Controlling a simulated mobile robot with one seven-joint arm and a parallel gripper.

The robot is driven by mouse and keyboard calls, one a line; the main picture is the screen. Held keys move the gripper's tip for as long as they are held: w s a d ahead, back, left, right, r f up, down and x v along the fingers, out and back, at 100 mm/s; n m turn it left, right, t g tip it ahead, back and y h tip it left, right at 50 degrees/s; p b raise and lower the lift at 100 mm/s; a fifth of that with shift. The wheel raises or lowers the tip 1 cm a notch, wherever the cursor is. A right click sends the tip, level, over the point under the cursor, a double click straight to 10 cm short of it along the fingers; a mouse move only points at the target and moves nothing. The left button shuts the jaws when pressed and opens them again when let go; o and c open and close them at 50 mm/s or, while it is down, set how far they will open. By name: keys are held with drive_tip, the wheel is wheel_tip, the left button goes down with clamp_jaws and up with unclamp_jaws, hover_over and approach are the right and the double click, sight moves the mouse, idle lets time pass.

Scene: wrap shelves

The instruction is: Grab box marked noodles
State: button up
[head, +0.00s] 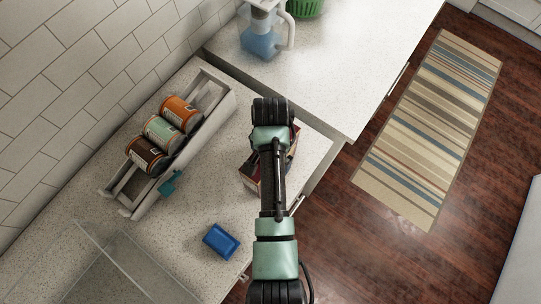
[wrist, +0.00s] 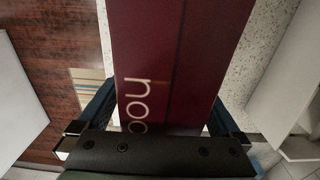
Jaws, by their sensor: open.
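The dark red noodles box (wrist: 175,60) fills the middle of the wrist view, with the pale letters "noo" readable on its face. My gripper (wrist: 160,102) is open, with one blue-black finger on each side of the box. I cannot tell whether the fingers touch it. In the head view the box (head: 250,172) stands on the speckled counter near its front edge, mostly hidden under my arm.
A rack (head: 217,112) with three cans stands along the wall. A teal item (head: 171,184) and a blue block (head: 221,241) lie on the counter left of my arm. A blue pitcher (head: 260,40) stands at the back. A striped rug (head: 430,130) lies on the floor at right.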

clamp_jaws()
idle(0.5)
drive_tip(key=shift+r, duration=0.1)
